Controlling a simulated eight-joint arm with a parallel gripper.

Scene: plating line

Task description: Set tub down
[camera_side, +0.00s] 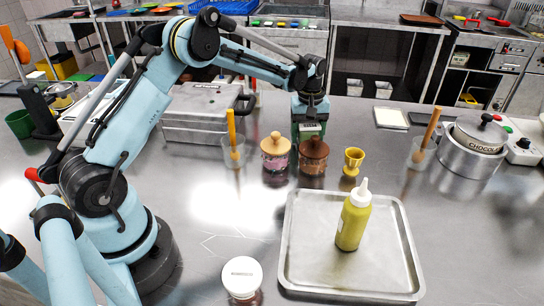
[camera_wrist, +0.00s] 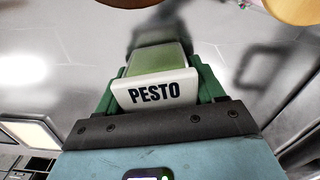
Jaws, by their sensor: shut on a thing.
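The pesto tub (camera_wrist: 155,92) has a white front marked PESTO and green contents. It sits between the green fingers of my gripper (camera_wrist: 160,72) in the wrist view, and the gripper is shut on it. In the side view my gripper (camera_side: 309,118) points down at the back middle of the steel counter, behind two lidded jars. Only a small part of the tub (camera_side: 312,130) shows there. The brown-lidded jar hides what is below it, so I cannot tell whether the tub touches the counter.
In front stand a pink jar (camera_side: 275,160) and a brown-lidded jar (camera_side: 313,150), with a yellow cup (camera_side: 353,161) to their right. A steel tray (camera_side: 300,245) holds a green squeeze bottle (camera_side: 353,222). A closed metal press (camera_side: 200,105) is left; a chocolate pot (camera_side: 478,135) is right.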

